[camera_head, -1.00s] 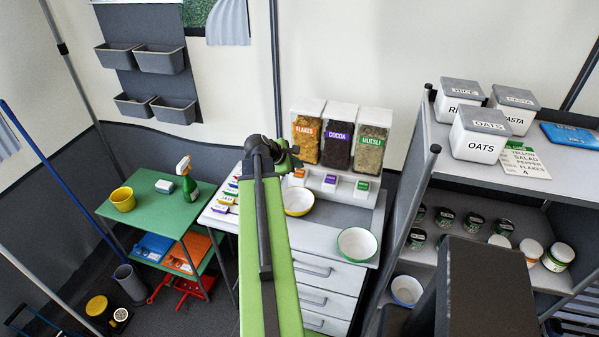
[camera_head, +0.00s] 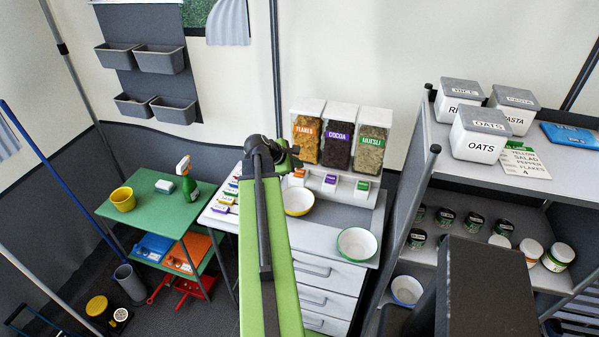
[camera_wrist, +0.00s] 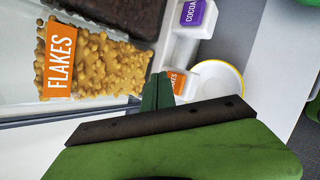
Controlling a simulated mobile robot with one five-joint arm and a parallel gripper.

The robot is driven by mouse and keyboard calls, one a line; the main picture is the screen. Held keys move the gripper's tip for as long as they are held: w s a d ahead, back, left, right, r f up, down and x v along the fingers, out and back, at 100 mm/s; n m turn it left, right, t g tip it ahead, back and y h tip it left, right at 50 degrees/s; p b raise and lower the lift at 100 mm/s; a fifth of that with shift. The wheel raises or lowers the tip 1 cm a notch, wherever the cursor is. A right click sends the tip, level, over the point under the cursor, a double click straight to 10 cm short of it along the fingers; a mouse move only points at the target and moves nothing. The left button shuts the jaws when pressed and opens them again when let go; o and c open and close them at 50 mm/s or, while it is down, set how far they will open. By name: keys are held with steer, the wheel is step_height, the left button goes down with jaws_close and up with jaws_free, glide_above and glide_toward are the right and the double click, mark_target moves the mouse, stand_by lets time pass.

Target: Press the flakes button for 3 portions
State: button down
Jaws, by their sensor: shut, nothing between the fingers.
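The flakes dispenser (camera_head: 305,139) stands at the left of three dispensers on the counter. In the wrist view its clear bin of flakes (camera_wrist: 100,66) fills the upper left. The flakes button (camera_head: 297,177), a white block with an orange label, sits below it and also shows in the wrist view (camera_wrist: 181,83). My gripper (camera_head: 290,160) is shut and empty. In the wrist view its fingertips (camera_wrist: 158,82) are beside the orange-labelled button, and I cannot tell whether they touch it.
The cocoa dispenser (camera_head: 339,145) and muesli dispenser (camera_head: 370,150) stand to the right, with the purple cocoa button (camera_head: 330,183) and green muesli button (camera_head: 361,189) below. A green-rimmed bowl (camera_head: 357,244) stands at the counter's front. Small labelled blocks (camera_head: 226,199) lie at left.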

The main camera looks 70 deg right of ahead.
mark_target(297, 173)
steer(key=shift+f, duration=0.1)
steer(key=shift+f+b, duration=0.35)
steer(key=shift+b, duration=0.05)
steer(key=shift+f+b, duration=0.5)
steer(key=shift+b, duration=0.05)
stand_by(0.4)
steer(key=shift+r, duration=0.1)
steer(key=shift+r+p, duration=0.85)
steer(key=shift+p, duration=0.15)
step_height(297, 173, up, 5)
steer(key=p, duration=0.5)
steer(key=shift+r, duration=0.1)
stand_by(2.3)
